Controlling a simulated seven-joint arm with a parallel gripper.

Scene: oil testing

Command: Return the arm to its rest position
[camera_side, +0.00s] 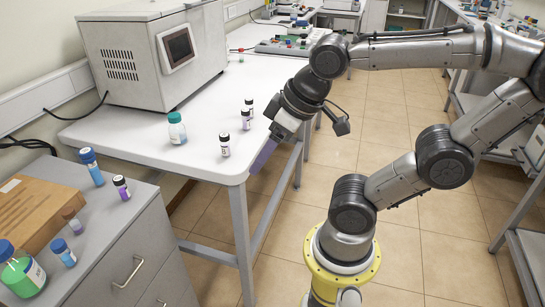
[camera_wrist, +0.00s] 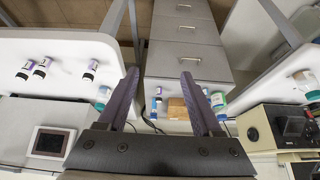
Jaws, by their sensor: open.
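My gripper (camera_side: 264,156) hangs past the right edge of the white table, tilted downward, with its purple fingers empty. In the wrist view my gripper (camera_wrist: 160,98) is open, with a wide gap between the two fingers. Nothing is between the fingertips, and beyond them the grey drawer cabinet (camera_wrist: 188,58) shows. Three small vials with purple-and-white labels and dark caps stand on the table to the left of my gripper: a front vial (camera_side: 224,146), a middle vial (camera_side: 246,121) and a back vial (camera_side: 249,106). My gripper touches none of them.
A teal-capped bottle (camera_side: 177,130) and a large machine with a screen (camera_side: 155,55) stand on the white table (camera_side: 130,137). The drawer cabinet (camera_side: 125,245) at left holds a cardboard box (camera_side: 38,205) and several bottles. Open floor (camera_side: 400,110) lies right of the table.

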